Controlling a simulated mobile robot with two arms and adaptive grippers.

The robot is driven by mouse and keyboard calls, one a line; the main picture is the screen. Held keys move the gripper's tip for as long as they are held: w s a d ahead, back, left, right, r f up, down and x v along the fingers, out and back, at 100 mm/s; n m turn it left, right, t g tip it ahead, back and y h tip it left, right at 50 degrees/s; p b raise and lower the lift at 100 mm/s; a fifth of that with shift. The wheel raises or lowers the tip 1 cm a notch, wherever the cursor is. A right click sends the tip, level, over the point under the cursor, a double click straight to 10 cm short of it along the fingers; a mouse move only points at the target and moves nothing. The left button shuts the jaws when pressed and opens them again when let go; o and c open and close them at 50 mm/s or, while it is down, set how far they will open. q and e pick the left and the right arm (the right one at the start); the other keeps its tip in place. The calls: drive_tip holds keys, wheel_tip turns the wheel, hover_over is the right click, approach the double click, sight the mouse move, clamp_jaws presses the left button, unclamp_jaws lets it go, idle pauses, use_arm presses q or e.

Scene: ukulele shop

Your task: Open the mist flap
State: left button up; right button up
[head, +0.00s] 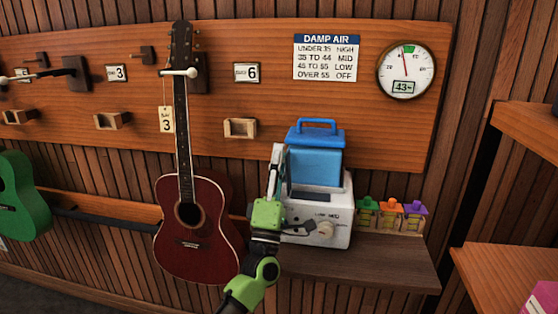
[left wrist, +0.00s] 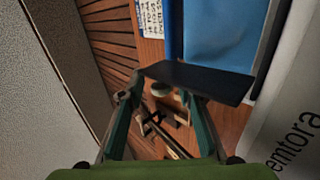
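A white humidifier (head: 342,208) with a blue water tank (head: 315,165) and a knob (head: 325,229) stands on the dark shelf. A dark flat panel, possibly the mist flap (left wrist: 205,82), shows in the left wrist view in front of the blue tank (left wrist: 225,35). My left gripper (head: 276,158) is upright at the humidifier's left side in the head view. In the left wrist view its fingers (left wrist: 160,97) are apart, with nothing visibly gripped. The panel overlaps the right fingertip; I cannot tell whether they touch. My right gripper is out of view.
A red-brown guitar (head: 198,225) hangs left of my left gripper. Several small coloured-top items (head: 390,212) stand right of the humidifier. The shelf (head: 375,262) is bare in front of them. A gauge (head: 405,69) and a "DAMP AIR" sign (head: 326,58) are on the wall.

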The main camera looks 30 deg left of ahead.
use_arm(q)
drive_tip(key=shift+s+f, duration=0.1)
drive_tip(key=shift+f, duration=0.05)
drive_tip(key=v, duration=1.1)
drive_tip(key=shift+s+f, duration=0.25)
drive_tip(key=shift+s, duration=0.05)
drive_tip(key=shift+d, duration=0.1)
